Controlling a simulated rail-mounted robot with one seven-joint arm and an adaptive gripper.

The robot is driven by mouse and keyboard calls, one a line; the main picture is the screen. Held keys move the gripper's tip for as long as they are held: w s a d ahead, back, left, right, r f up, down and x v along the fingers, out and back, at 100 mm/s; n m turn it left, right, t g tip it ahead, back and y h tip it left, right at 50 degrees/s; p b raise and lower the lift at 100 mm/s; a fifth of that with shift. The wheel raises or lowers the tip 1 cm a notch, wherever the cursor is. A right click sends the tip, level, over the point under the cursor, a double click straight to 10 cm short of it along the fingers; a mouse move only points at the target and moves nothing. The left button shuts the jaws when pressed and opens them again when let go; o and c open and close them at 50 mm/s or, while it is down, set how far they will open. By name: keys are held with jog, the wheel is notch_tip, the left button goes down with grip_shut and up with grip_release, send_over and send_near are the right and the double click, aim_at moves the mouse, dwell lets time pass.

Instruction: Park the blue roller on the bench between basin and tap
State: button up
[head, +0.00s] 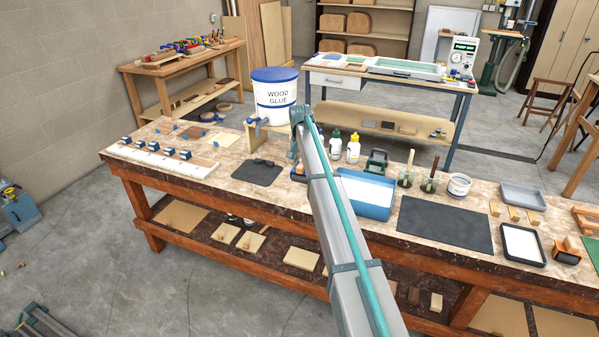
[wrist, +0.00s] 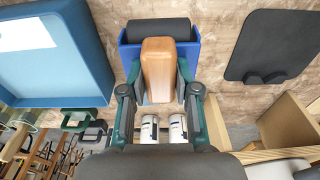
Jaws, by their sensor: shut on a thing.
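My gripper (wrist: 159,80) is shut on the wooden handle of the blue roller (wrist: 192,57). The roller has a blue frame and a dark cylinder, which points toward the top of the wrist view. In the head view, my gripper (head: 297,158) is mostly behind my arm, and the roller is largely hidden. The roller is over the bench (head: 222,148), between the blue basin (head: 374,211) and the dark mat below the tap (head: 257,126). The basin also shows in the wrist view (wrist: 100,62). I cannot tell whether the roller touches the bench.
The glue bucket (head: 275,97) stands on a wooden stand (wrist: 290,120) behind the dark mat (head: 257,172). Two glue bottles (head: 353,148) stand close behind my gripper. A green tool (head: 377,160) is behind the basin. Bare bench shows around the roller.

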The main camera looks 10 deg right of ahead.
aim_at(300, 174)
jog(key=w+f, duration=0.2)
jog(key=w+f+p, duration=0.1)
jog(key=shift+a+f, duration=0.1)
jog(key=shift+a, duration=0.15)
notch_tip(300, 174, down, 4)
jog(key=shift+w+r+p, duration=0.1)
jog(key=shift+r+p, duration=0.05)
jog(key=shift+p, duration=0.3)
jog(key=shift+s+f+b, duration=0.2)
jog(key=shift+f+b, duration=0.1)
jog(key=shift+f, duration=0.25)
jog(key=o, duration=0.7)
jog(key=shift+c, duration=0.2)
jog(key=o, duration=0.4)
jog(key=shift+w+f, duration=0.1)
jog(key=shift+f, duration=0.15)
jog(key=shift+c, duration=0.2)
jog(key=shift+r, duration=0.15)
